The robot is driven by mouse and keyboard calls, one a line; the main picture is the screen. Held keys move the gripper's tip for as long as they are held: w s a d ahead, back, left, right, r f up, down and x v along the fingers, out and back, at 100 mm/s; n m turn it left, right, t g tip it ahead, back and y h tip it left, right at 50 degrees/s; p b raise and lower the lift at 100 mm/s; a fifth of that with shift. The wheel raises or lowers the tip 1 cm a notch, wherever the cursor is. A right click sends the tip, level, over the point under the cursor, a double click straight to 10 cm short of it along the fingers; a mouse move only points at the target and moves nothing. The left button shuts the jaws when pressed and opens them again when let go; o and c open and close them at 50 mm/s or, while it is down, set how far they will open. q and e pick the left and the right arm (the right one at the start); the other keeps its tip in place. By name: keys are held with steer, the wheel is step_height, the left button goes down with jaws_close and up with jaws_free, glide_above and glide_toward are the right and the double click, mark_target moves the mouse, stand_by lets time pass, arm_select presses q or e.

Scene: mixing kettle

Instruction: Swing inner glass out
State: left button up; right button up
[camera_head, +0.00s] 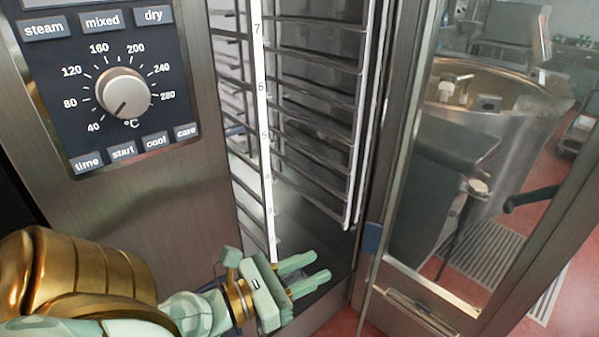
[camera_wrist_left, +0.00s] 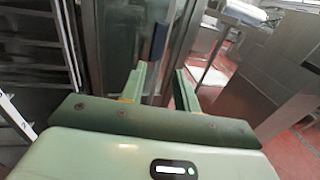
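The oven door (camera_head: 400,298) stands open on the right, with a metal frame around a clear glass pane (camera_head: 432,215). I cannot tell whether the inner glass stands apart from the door. A blue piece (camera_head: 373,238) sits at the pane's left edge, low down; it also shows in the wrist view (camera_wrist_left: 160,40). My left gripper (camera_head: 324,268) is low in front of the oven opening, fingers pointing right toward the door edge. Its two fingers are apart with nothing between them, also in the wrist view (camera_wrist_left: 160,80). It is left of the blue piece. My right gripper is not in view.
The oven cavity with rack rails (camera_head: 315,105) is open behind my left gripper. A control panel with a dial (camera_head: 124,92) is at left. A large steel kettle (camera_head: 490,110) stands beyond the glass. Floor grates (camera_head: 485,250) lie in the red floor.

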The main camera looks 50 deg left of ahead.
arm_select(q)
steer(key=shift+p+v, duration=1.1)
steer(key=shift+v, duration=0.35)
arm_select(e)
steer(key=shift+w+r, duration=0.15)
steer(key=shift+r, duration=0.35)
arm_select(q)
steer(key=shift+d, duration=0.15)
